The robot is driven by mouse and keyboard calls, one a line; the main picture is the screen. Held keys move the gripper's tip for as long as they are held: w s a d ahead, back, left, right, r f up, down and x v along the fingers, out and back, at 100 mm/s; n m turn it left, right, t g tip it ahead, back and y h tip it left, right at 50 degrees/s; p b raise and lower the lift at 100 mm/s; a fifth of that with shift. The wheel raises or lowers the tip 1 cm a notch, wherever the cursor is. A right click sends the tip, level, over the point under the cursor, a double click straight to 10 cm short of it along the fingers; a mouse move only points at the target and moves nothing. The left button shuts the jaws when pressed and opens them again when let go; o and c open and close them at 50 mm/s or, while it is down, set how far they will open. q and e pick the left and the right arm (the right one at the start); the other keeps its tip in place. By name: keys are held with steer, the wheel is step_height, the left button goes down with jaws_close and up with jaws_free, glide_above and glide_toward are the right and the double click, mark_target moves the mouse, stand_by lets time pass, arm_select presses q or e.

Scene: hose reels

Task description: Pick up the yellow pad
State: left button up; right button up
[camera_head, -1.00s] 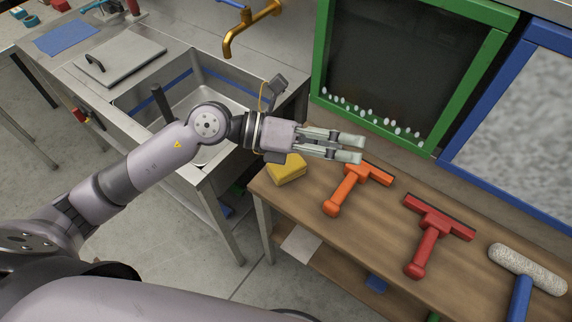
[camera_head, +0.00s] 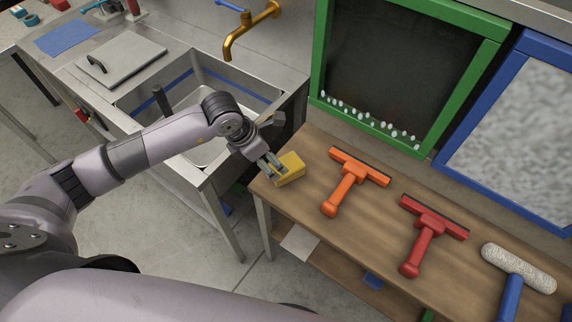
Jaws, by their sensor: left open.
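The yellow pad (camera_head: 290,170) is a small block lying on the left end of the wooden bench (camera_head: 310,200). My left gripper (camera_head: 277,171) points down toward it and is open. Its fingertips are at the pad's left side and overlap it in the picture; I cannot tell whether they touch it. The gripper partly covers the pad's left part. My right gripper is not in view.
An orange squeegee (camera_head: 349,182), a red squeegee (camera_head: 427,234) and a roller with a blue handle (camera_head: 516,272) lie to the right on the bench. A metal sink (camera_head: 205,154) with a brass tap (camera_head: 247,33) is at the left. A green-framed board (camera_head: 405,70) stands behind.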

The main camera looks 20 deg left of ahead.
arm_select(q)
steer(key=x, duration=0.2)
steer(key=shift+w+d+f, duration=0.1)
steer(key=shift+d+f, duration=0.05)
steer(key=shift+f, duration=0.2)
steer(key=shift+w+d+f+p, duration=0.1)
steer(key=shift+d+f+p, duration=0.1)
steer(key=shift+f+p, duration=0.45)
steer(key=p+x, duration=0.1)
steer(key=x, duration=0.2)
steer(key=shift+w+d+f, duration=0.1)
steer(key=shift+d+f, duration=0.05)
steer(key=shift+f, duration=0.3)
steer(key=c, duration=1.4)
steer(key=shift+o, duration=0.2)
steer(key=shift+r, duration=0.15)
